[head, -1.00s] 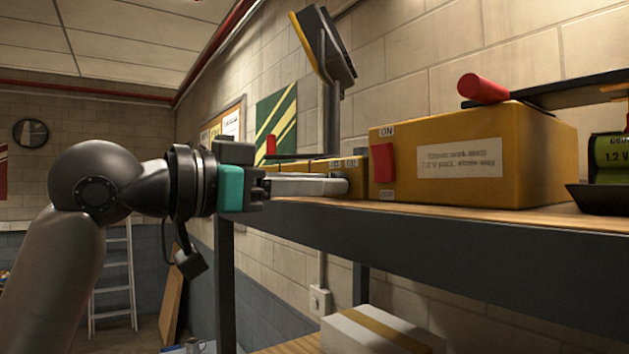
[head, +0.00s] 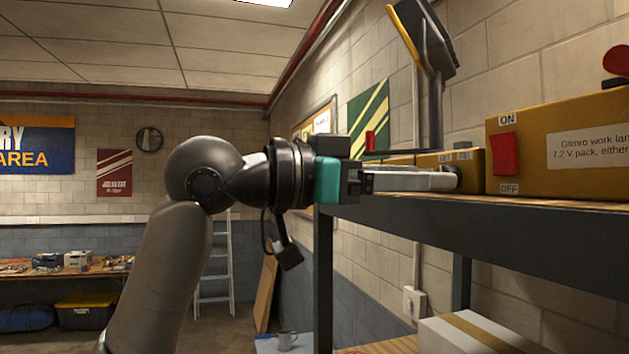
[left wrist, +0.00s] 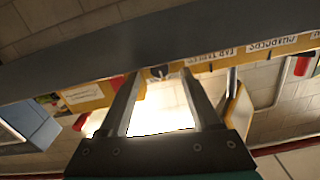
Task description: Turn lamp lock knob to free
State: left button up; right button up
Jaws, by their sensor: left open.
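My left gripper (head: 450,180) reaches right along the shelf's front edge, level with its top. In the left wrist view my left gripper (left wrist: 160,85) shows two fingers spread apart, with nothing held between them. A small round dark knob (head: 457,170) shows at the fingertips in the head view. In the left wrist view the knob (left wrist: 160,72) lies between and just beyond the fingertips. I cannot tell its turn position or whether a finger touches it. The yellow and black lamp (head: 425,35) stands tilted on a post above. My right gripper is not in view.
A yellow box (head: 550,150) with a red switch (head: 503,153) marked ON and OFF stands right of the fingertips. The dark shelf edge (head: 450,222) runs just below the gripper. A white box (head: 470,335) sits on the lower shelf. The room left of the shelf is open.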

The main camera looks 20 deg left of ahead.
pick_arm(q)
jog(key=b+v, duration=0.3)
jog(key=v, duration=1)
jog(key=shift+s+a+b, duration=0.2)
jog(key=shift+b, duration=0.2)
